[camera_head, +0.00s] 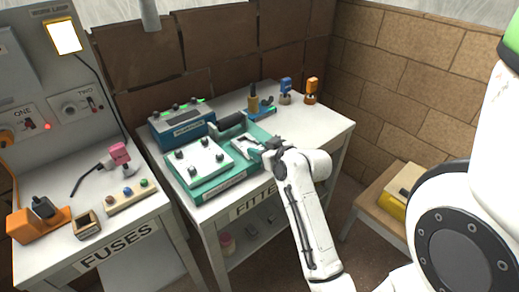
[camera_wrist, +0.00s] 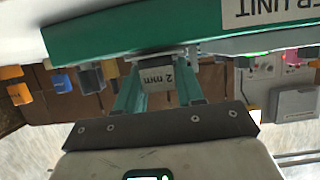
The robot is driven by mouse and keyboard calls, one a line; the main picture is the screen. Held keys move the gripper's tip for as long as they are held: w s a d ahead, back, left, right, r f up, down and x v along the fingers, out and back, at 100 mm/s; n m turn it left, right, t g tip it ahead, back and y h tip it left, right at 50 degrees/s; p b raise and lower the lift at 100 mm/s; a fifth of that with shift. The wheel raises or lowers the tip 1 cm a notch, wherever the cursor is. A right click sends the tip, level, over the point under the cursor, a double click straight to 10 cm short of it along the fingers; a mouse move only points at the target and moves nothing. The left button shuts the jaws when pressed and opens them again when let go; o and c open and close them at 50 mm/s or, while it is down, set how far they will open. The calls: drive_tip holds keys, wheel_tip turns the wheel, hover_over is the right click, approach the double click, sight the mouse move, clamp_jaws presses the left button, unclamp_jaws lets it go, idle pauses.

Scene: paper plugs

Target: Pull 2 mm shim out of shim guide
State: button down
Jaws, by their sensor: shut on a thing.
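The 2 mm shim shows in the wrist view as a grey tab (camera_wrist: 157,78) marked "2 mm", upside down there. My gripper (camera_wrist: 160,70) has its two teal fingers on either side of this tab and is shut on it. The tab is close against the edge of the green unit (camera_wrist: 130,35). In the head view my gripper (camera_head: 266,148) is at the right side of the green unit (camera_head: 210,187), by a pale frame-like part (camera_head: 244,147) that may be the shim guide. My gripper hides the shim there, and I cannot tell how deep it sits.
A blue box (camera_head: 182,124) stands behind the green unit on the white fitting table (camera_head: 312,130). Blue (camera_head: 286,88) and orange (camera_head: 311,90) plug-like pieces stand at its back right. The fuses table (camera_head: 150,205) is left. The table's right part is clear.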

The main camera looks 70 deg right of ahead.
drive_tip(key=shift+s+a, duration=0.5)
drive_tip(key=shift+s, duration=0.35)
drive_tip(key=shift+s+a, duration=0.15)
drive_tip(key=shift+s, duration=0.15)
drive_tip(key=shift+s+a+p, duration=0.2)
drive_tip(key=shift+s+p, duration=0.1)
drive_tip(key=shift+s+a, duration=0.15)
drive_tip(key=shift+s, duration=0.1)
drive_tip(key=shift+s+a, duration=0.2)
drive_tip(key=shift+s, duration=0.1)
drive_tip(key=shift+s+a, duration=0.15)
drive_tip(key=shift+s, duration=0.15)
drive_tip(key=shift+s+a, duration=0.25)
drive_tip(key=shift+s, duration=0.15)
drive_tip(key=shift+s+a, duration=0.4)
drive_tip(key=shift+s, duration=0.25)
drive_tip(key=shift+s+a, duration=0.35)
drive_tip(key=shift+s, duration=0.25)
